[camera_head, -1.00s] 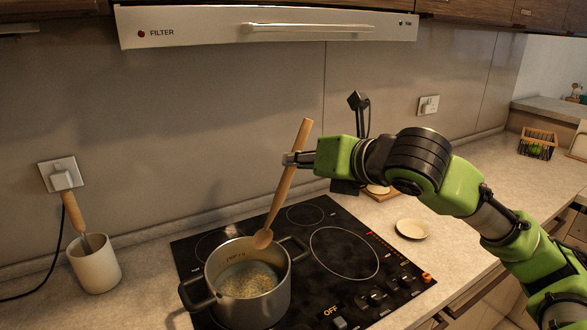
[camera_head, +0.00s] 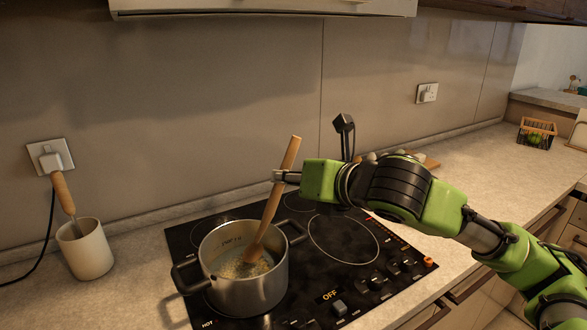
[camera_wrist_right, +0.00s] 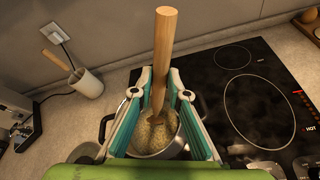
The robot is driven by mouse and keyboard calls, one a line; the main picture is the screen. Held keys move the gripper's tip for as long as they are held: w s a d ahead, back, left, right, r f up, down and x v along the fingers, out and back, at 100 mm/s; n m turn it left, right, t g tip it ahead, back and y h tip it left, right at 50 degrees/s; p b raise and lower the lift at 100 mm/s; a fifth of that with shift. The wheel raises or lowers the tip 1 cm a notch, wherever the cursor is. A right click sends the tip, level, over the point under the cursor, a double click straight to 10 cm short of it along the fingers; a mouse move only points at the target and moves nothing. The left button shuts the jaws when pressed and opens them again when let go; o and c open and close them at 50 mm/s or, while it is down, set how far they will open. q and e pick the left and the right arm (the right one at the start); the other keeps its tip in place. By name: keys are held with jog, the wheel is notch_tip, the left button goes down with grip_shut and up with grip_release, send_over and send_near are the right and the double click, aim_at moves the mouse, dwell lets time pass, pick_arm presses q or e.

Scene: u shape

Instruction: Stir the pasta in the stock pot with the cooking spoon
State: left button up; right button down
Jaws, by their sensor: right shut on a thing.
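The steel stock pot (camera_head: 243,289) stands on the left part of the black cooktop in the head view, with pasta (camera_head: 232,268) in liquid inside. It also shows in the right wrist view (camera_wrist_right: 163,153). The wooden cooking spoon (camera_head: 271,208) leans with its handle up and its lower end inside the pot, at the pasta; its very tip is hard to make out. My right gripper (camera_head: 280,177) is shut on the spoon's handle above the pot. The spoon stands between its teal fingers in the right wrist view (camera_wrist_right: 158,75). My left gripper is not in view.
The black cooktop (camera_head: 345,262) has a row of knobs at its right front. A white cup (camera_head: 86,252) with a wooden-handled utensil stands at the left. A wall socket (camera_head: 50,157) is behind it. A range hood (camera_head: 265,7) hangs above. Counter space at the right is mostly clear.

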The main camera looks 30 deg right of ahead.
aim_at(278, 200)
jog(key=shift+a+f+b, duration=0.2)
jog(key=shift+a+f, duration=0.1)
jog(key=shift+f, duration=0.45)
jog(key=shift+a+f+b, duration=0.25)
jog(key=shift+a+f, duration=0.1)
jog(key=shift+f, duration=0.4)
jog(key=shift+a+f+b, duration=0.2)
jog(key=shift+a+f, duration=0.1)
jog(key=shift+f, duration=0.45)
